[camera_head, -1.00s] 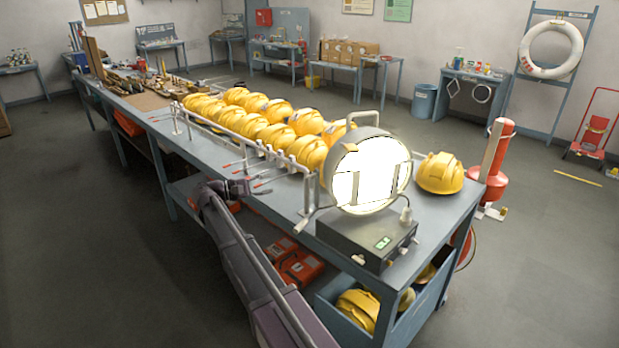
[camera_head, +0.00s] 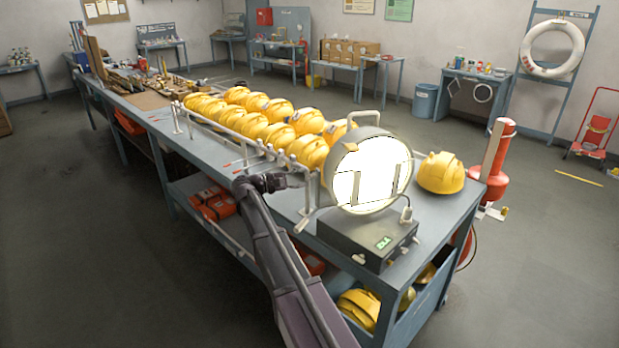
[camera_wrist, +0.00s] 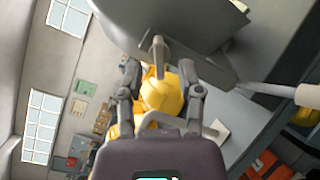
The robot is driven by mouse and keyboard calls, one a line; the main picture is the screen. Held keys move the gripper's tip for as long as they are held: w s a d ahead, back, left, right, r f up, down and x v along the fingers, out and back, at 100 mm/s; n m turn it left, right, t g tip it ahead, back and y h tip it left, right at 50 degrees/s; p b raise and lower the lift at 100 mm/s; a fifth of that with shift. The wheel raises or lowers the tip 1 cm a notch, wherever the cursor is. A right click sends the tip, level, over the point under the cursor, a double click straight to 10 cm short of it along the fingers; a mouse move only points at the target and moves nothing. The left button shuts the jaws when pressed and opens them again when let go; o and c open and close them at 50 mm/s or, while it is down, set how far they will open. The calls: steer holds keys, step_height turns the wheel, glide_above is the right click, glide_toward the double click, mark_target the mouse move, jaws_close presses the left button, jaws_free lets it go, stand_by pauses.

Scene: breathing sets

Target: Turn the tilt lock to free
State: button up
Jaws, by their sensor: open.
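The large round lamp (camera_head: 370,170) stands lit on a dark box (camera_head: 365,240) at the table's near right end. In the wrist view the lamp's grey housing (camera_wrist: 175,18) fills the top. A short pale lever (camera_wrist: 157,55), apparently the tilt lock, points down from a grey bracket at the housing. My gripper (camera_head: 283,182) is at the left side of the lamp, above the table's front edge. In the wrist view its two fingers stand apart, with the lever's end between or just beyond the fingertips. Whether they touch it I cannot tell. I see no lock markings.
Rows of yellow helmets (camera_head: 262,127) lie behind a white rail, close beyond my gripper. One helmet (camera_head: 440,173) sits right of the lamp. A pale rod (camera_wrist: 270,90) reaches in from the right in the wrist view. The floor on the left is clear.

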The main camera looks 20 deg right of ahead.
steer(key=shift+s+d, duration=0.15)
steer(key=shift+d, duration=1.15)
steer(key=shift+c, duration=0.2)
